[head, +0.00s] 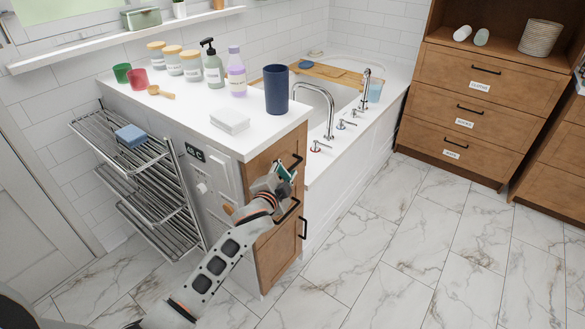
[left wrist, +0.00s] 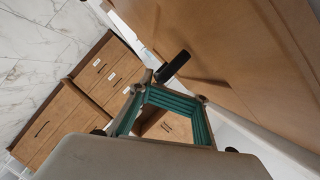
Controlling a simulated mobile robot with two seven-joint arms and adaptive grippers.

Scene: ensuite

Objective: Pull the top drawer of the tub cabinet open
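The wooden-fronted tub cabinet (head: 266,232) stands at centre under a white counter. Its top drawer (head: 262,166) looks closed, with a black bar handle (head: 297,160) near its right side. My left gripper (head: 286,172) is just in front of the drawer face, close below the handle, and hides part of the front. In the left wrist view the gripper's teal-padded fingers (left wrist: 168,112) are apart with nothing between them. A black handle (left wrist: 173,67) shows beside the fingertips, near the wooden front (left wrist: 235,45); I cannot tell whether they touch. My right gripper is out of view.
The counter holds a dark blue cup (head: 277,90), bottles, jars and a white soap block (head: 230,121). A metal rack (head: 140,170) stands left of the cabinet. The bathtub (head: 350,125) adjoins behind. Marble floor (head: 390,240) is free to the right.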

